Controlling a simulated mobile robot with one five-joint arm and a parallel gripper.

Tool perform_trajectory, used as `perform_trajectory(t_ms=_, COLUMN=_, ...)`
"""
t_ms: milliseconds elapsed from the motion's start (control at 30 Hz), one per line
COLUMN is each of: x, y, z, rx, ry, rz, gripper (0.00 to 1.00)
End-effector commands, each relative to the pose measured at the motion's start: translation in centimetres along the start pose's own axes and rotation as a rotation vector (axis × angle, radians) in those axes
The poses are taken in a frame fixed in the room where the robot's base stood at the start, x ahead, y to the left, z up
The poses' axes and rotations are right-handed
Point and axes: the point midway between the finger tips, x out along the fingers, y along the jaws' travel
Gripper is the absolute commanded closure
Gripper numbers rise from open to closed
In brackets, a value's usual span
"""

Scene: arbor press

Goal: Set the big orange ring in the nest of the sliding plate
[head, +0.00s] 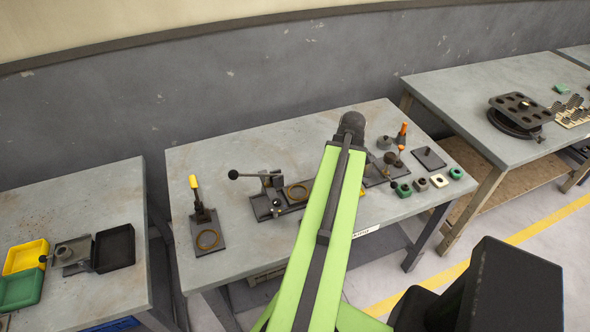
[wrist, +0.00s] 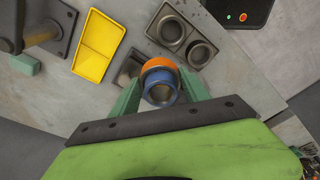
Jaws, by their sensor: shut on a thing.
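In the wrist view my gripper (wrist: 160,82) has its two green fingers on either side of a round part. This part shows an orange ring (wrist: 158,62) at the far side and a blue ring (wrist: 159,80) with a dark hollow middle nearer to me. The fingers are shut on it. A dark grey block (wrist: 129,70) shows just left of the orange ring, partly hidden by it and the finger. I cannot tell whether the part touches a surface below. In the head view my arm hides the gripper and the part. I cannot tell which fixture is the sliding plate.
In the wrist view a yellow tray (wrist: 98,47) and a dark two-cup fixture (wrist: 171,31) lie beyond.

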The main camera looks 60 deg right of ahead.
Motion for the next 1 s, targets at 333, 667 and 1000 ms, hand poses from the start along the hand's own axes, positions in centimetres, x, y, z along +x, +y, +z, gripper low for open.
perform_trajectory(t_ms=333, x=1.8, y=0.8, z=-5.7, rx=-0.153, ry=0.0, rz=-0.023, gripper=0.9)
perform_trajectory(t_ms=667, x=3.4, y=1.1, z=-11.9, rx=-0.322, ry=0.0, rz=-0.049, gripper=0.9)
perform_trajectory(t_ms=1000, x=4.2, y=1.0, z=-12.0, rx=-0.33, ry=0.001, rz=-0.05, gripper=0.9)
